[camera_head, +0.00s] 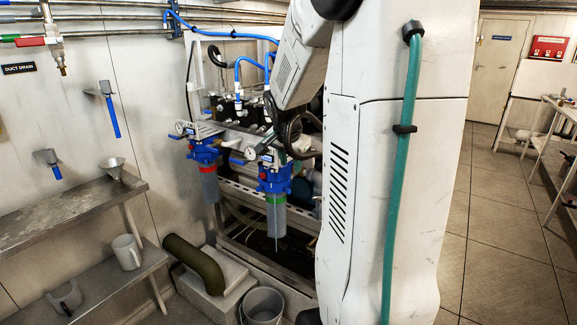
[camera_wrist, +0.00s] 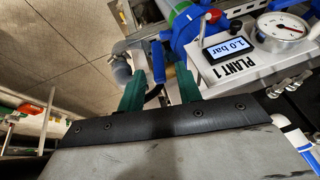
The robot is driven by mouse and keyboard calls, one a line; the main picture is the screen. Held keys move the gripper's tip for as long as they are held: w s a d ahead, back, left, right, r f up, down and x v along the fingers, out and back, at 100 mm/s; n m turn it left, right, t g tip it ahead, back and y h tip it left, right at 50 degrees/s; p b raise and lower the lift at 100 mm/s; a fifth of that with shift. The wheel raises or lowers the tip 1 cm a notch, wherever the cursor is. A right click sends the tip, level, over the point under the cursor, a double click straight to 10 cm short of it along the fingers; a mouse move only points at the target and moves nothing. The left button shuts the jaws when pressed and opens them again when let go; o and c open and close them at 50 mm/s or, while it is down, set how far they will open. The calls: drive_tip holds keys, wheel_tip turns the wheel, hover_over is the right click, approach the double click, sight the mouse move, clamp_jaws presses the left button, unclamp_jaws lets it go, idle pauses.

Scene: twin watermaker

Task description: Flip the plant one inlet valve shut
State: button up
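In the wrist view, my gripper (camera_wrist: 160,78) has two green fingers standing apart, with a gap between the tips. A blue fitting (camera_wrist: 182,28) with a grey pipe elbow (camera_wrist: 121,68) lies just past the fingertips. A narrow part shows between the fingers; I cannot tell whether it is the inlet valve's handle or whether a finger touches it. The plate marked PLANT 1 (camera_wrist: 226,73) is upside down to the right of the fingers, with a 1.0 bar display (camera_wrist: 228,48) and a round gauge (camera_wrist: 281,31). In the head view my arm hides the gripper.
In the head view, two blue-topped filter housings (camera_head: 273,180) (camera_head: 203,154) hang on the plant frame. Metal shelves (camera_head: 70,215) line the left wall. The tiled floor (camera_head: 505,230) at right is clear.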

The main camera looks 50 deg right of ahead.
drive_tip(key=shift+x, duration=0.9)
clamp_jaws()
drive_tip(key=shift+w+a+n+g, duration=0.1)
drive_tip(key=shift+w+n+g, duration=0.3)
drive_tip(key=shift+g, duration=0.7)
drive_tip(key=shift+w, duration=0.1)
unclamp_jaws()
